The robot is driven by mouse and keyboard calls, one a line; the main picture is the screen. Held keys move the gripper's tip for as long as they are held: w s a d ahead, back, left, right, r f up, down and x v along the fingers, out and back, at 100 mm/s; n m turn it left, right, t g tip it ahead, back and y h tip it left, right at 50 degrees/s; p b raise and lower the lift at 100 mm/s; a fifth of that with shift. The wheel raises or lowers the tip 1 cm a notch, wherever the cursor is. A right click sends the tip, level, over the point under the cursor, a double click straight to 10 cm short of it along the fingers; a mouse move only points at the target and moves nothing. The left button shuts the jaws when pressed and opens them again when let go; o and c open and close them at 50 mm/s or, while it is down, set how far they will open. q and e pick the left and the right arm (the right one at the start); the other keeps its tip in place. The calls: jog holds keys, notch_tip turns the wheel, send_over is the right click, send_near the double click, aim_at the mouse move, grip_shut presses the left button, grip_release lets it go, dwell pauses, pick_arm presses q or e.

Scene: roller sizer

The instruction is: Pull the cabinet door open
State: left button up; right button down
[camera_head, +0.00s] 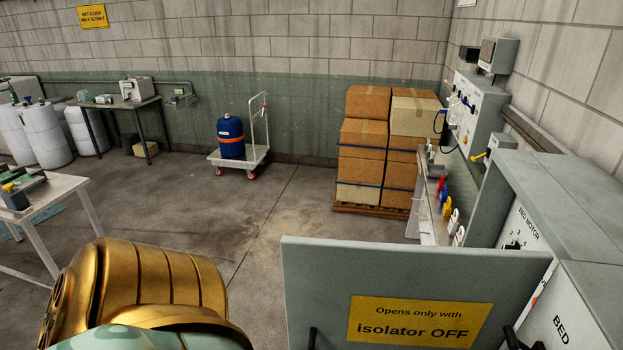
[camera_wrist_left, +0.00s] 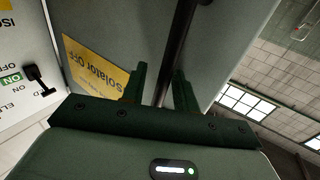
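The grey cabinet door (camera_head: 310,275) stands swung out from the cabinet (camera_head: 590,225) at the lower right of the head view. Its yellow sign (camera_head: 420,319) reads "Opens only with isolator OFF". A black bar handle (camera_head: 312,338) shows at the door's lower left. In the left wrist view my left gripper (camera_wrist_left: 160,82) has its two green fingers either side of the handle bar (camera_wrist_left: 187,25). A gap shows between the bar and the left finger, so the gripper looks open around it. My right gripper is in neither view.
A black switch lever (camera_wrist_left: 40,80) sits on a white panel beside the door, with its ON and OFF labels. Stacked boxes (camera_head: 366,103), a cart with a blue drum (camera_head: 231,136) and a table (camera_head: 60,190) stand farther back. The floor between is clear.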

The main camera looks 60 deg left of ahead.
pick_arm(q)
jog(key=b+v, duration=0.4)
jog(key=v, duration=1.2)
jog(key=shift+s, duration=0.15)
